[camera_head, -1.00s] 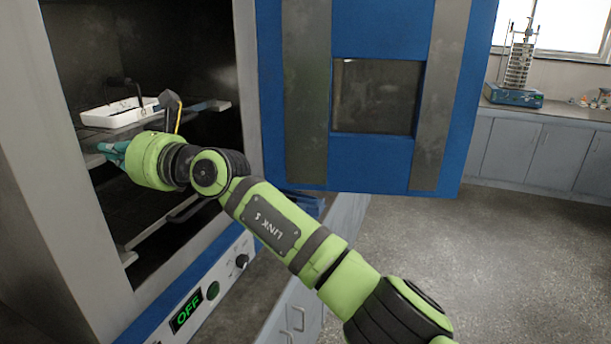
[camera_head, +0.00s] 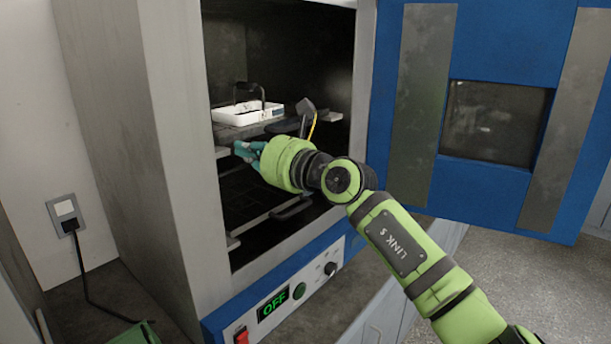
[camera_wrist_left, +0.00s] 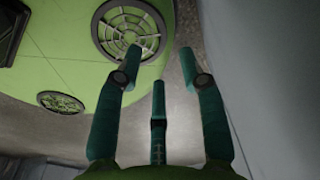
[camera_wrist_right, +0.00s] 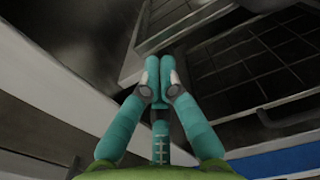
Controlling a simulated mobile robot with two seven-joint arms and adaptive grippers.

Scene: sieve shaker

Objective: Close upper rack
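The upper rack (camera_head: 230,133) is inside the open oven, with a white tray (camera_head: 240,115) on it. A dark handle stands up at the tray. My right gripper (camera_head: 246,151) is at the rack's front, near its left end. In the right wrist view its fingers (camera_wrist_right: 158,75) are together, with the tips close to a rack edge (camera_wrist_right: 182,42). I see nothing between them, and I cannot tell whether they touch the rack. My left gripper (camera_wrist_left: 160,65) is open and empty in the left wrist view.
The blue oven door (camera_head: 420,140) stands open at the right. A lower rack (camera_head: 247,228) with a black handle (camera_head: 292,209) is below. The oven display (camera_head: 273,305) reads OFF. A wall socket (camera_head: 66,214) with a cable is at the left.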

